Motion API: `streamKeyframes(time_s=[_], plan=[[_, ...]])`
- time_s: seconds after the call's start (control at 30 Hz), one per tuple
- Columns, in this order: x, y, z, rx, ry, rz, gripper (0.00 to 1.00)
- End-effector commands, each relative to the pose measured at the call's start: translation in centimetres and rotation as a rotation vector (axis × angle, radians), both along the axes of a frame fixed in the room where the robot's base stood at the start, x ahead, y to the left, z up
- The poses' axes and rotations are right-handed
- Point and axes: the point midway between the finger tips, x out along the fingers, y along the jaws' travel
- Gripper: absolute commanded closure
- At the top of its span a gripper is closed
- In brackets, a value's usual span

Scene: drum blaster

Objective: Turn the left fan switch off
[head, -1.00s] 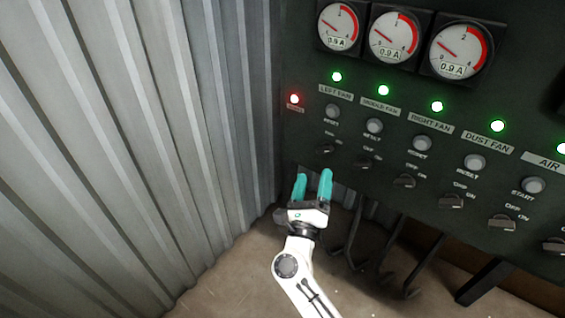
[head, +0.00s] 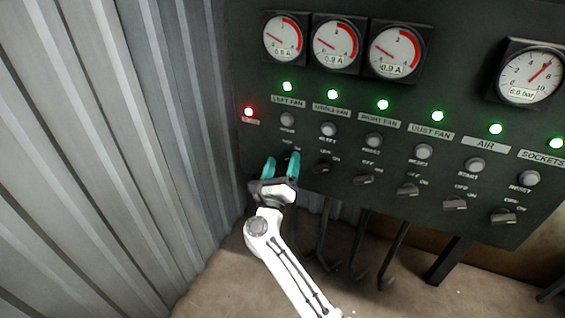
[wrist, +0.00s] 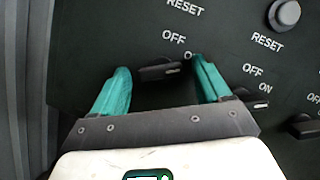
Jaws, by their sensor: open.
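The left fan switch (wrist: 158,72) is a dark rotary knob under OFF and ON marks; in the wrist view it lies between my fingertips, its right end close to the right finger. In the head view my gripper (head: 281,160) covers most of that knob. My gripper also shows in the wrist view (wrist: 158,82), with two teal fingers apart on either side of the knob. Whether a finger touches it I cannot tell. The LEFT FAN label (head: 288,102) has a lit green lamp (head: 288,86) above it and a grey reset button (head: 288,119) below.
The middle fan switch (head: 323,168) is close to the right of my gripper, with several more knobs farther right. A corrugated metal wall (head: 130,150) stands close on the left. A red lamp (head: 249,112) glows at the panel's left edge. Bent dark levers (head: 325,240) hang below the panel.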

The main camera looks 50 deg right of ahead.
Motion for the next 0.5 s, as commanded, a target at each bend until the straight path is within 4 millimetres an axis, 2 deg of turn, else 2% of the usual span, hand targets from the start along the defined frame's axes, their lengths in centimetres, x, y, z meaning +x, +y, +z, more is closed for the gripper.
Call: streamKeyframes(time_s=[0.37, 0.5], plan=[[0.28, -0.53, 0.18, 0.0, 0.001, 0.0, 0.23], [0.27, -0.52, 0.18, 0.0, 0.001, 0.0, 0.36]])
